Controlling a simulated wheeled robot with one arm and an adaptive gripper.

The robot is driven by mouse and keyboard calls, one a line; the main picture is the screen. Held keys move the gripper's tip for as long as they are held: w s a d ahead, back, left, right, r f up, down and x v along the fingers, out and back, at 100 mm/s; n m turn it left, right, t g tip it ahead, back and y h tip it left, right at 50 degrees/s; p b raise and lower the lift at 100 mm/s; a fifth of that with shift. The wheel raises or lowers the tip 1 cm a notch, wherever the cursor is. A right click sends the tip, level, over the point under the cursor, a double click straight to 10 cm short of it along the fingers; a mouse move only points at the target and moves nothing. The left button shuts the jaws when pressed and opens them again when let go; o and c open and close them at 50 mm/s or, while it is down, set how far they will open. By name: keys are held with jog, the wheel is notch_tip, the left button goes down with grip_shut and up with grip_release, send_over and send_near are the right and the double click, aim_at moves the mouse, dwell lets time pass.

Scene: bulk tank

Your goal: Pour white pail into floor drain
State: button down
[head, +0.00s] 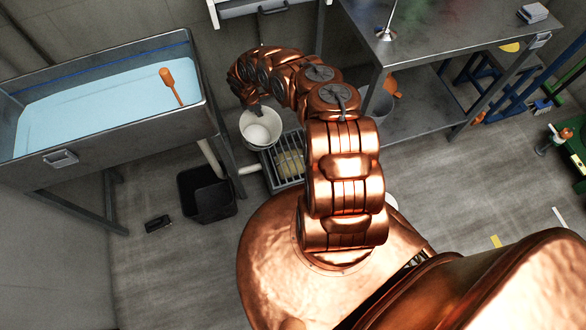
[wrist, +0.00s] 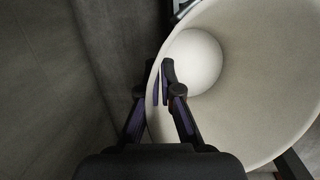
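The white pail (head: 260,128) is beside the upper left corner of the floor drain's grate (head: 285,160) in the head view, its mouth facing up. In the wrist view the pail (wrist: 262,75) fills the right side, with a round white patch inside; I cannot tell whether it is liquid or the bottom. My gripper (wrist: 152,82) straddles the pail's near wall, one finger inside and one outside, and looks closed on the rim. In the head view my gripper (head: 253,108) is at the pail's upper left rim. Whether the pail is off the floor is unclear.
A steel tank (head: 200,125) of pale blue liquid, with an orange-handled tool (head: 169,82), stands at the left. A black bin (head: 207,195) is left of the drain. A steel table (head: 440,40) with a grey bucket (head: 377,105) below is at the right.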

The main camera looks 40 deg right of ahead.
aim_at(258, 120)
notch_tip(258, 120, down, 2)
jog(key=shift+w+a+f+g+b, duration=0.15)
jog(key=shift+f+g+b, duration=0.2)
jog(key=shift+b, duration=0.8)
jog(key=f+b, duration=0.1)
jog(key=b, duration=0.1)
jog(key=f+g+b, duration=0.1)
jog(key=b, duration=0.1)
jog(key=shift+w+f+b, duration=0.15)
jog(key=shift+w+b, duration=0.15)
jog(key=shift+w, duration=0.1)
jog(key=f+b, duration=0.1)
jog(key=b, duration=0.2)
jog(key=g+h+b, duration=0.1)
jog(key=b, duration=0.3)
jog(key=shift+w+a+f, duration=0.1)
jog(key=shift+w+f, duration=0.2)
jog(key=shift+f, duration=0.05)
jog(key=shift+f+g+b, duration=0.15)
jog(key=shift+g+b, duration=0.2)
jog(key=shift+b, duration=0.85)
jog(key=shift+s+a, duration=0.1)
